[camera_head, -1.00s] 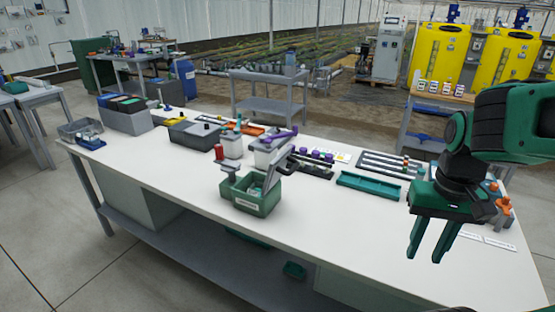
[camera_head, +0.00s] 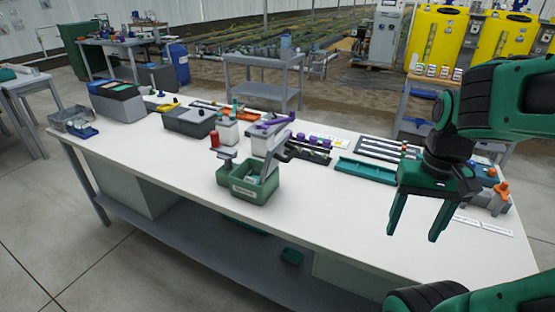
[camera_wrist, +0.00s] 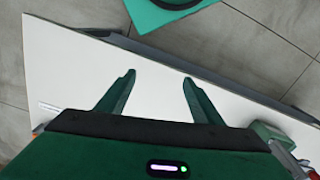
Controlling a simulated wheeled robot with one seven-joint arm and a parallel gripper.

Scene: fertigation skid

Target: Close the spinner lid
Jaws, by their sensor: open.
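I cannot tell for sure which item is the spinner or its lid. A green open box (camera_head: 254,190) with a label on its front stands near the bench's front edge, with grey pieces slanting up from it. A low grey case (camera_head: 189,122) with a dark top sits further back to the left, its top looking flat. My gripper (camera_head: 412,236) hangs above the right part of the bench, fingers pointing down, apart and empty. In the wrist view my gripper (camera_wrist: 159,76) is also open, with only bare white bench between its fingers.
The long white bench (camera_head: 330,235) is clear at its front right. A teal tray (camera_head: 365,171), white bottles and a purple-handled tool (camera_head: 276,121) stand along the back. Orange-knobbed parts (camera_head: 501,190) lie right of my gripper. A larger grey box (camera_head: 117,102) is at the far left.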

